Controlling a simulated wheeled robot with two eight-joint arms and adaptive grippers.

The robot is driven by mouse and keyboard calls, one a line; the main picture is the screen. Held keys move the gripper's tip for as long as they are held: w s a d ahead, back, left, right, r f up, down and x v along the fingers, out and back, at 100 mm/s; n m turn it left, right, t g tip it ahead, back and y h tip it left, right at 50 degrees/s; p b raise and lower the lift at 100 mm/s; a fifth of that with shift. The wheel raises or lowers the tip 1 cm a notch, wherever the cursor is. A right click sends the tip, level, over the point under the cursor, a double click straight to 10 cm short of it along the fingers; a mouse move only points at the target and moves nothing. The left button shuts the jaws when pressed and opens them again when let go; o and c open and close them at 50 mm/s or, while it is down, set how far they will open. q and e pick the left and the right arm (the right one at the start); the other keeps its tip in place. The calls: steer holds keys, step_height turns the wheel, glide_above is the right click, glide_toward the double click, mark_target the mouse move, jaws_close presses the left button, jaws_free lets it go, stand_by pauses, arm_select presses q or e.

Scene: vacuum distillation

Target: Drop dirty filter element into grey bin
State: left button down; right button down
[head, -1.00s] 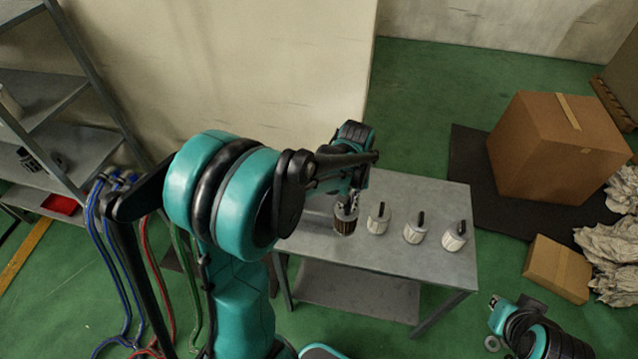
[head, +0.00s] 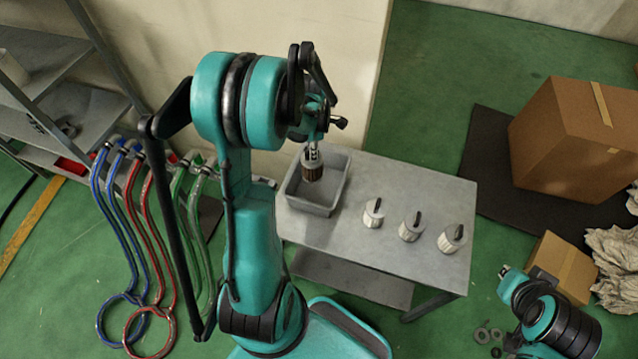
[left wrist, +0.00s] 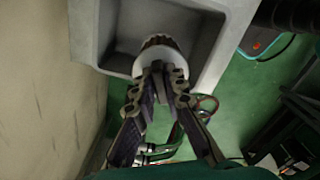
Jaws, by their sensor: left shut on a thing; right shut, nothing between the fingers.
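The dirty filter element (head: 313,170) is dark brown with a light cap. It hangs upright from my left gripper (head: 314,148), which is shut on its top. In the head view it appears over the grey bin (head: 319,209), an open rectangular tub at the left end of the table. In the left wrist view the filter's pale cap (left wrist: 160,56) is at the fingertips (left wrist: 158,72), near the bin's lower rim. I cannot tell its exact height above the bin. My right gripper (head: 504,275) is shut and empty at the lower right, away from the table.
Three white filters (head: 410,228) stand in a row on the grey table (head: 345,234), right of the bin. Cardboard boxes (head: 566,140) and crumpled sheets lie at right. A wall is behind the bin.

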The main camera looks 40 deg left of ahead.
arm_select(q)
step_height(320, 180, down, 5)
steer(key=b, duration=0.3)
steer(key=c, duration=1.5)
jaws_free()
step_height(320, 180, up, 12)
steer(key=shift+r, duration=0.1)
steer(key=shift+d, duration=0.1)
